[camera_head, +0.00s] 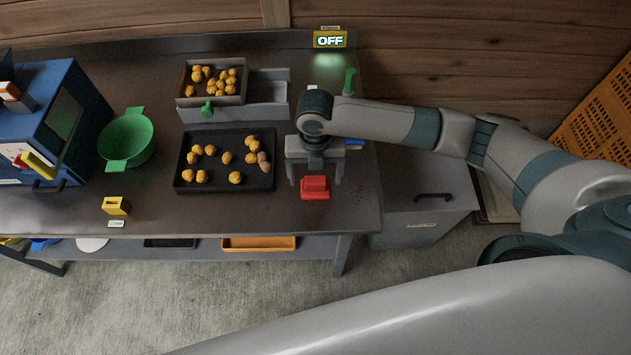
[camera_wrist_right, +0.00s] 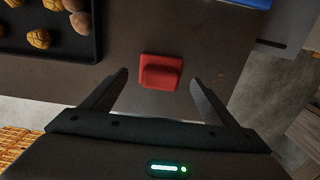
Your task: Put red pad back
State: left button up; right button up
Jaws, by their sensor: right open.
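The red pad (camera_head: 315,187) lies on the grey table near its front edge, right of the black tray. It has a raised grip on top and also shows in the right wrist view (camera_wrist_right: 160,72). My right gripper (camera_head: 315,182) is open above the pad. In the right wrist view the two fingers (camera_wrist_right: 158,85) are apart, with the pad ahead between them and not gripped. My left gripper is not in view.
A black tray (camera_head: 180,178) of chestnuts lies left of the pad. A grey crate (camera_head: 212,101) with chestnuts, a green colander (camera_head: 127,138), a blue machine (camera_head: 45,120) and a yellow block (camera_head: 116,205) stand farther left. A blue item (camera_head: 354,144) lies partly behind my right gripper.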

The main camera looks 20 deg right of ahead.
aim_at(315, 179)
notch_tip(315, 179, up, 8)
jog(key=b, duration=0.2)
jog(key=shift+r, duration=0.25)
dwell(0.6)
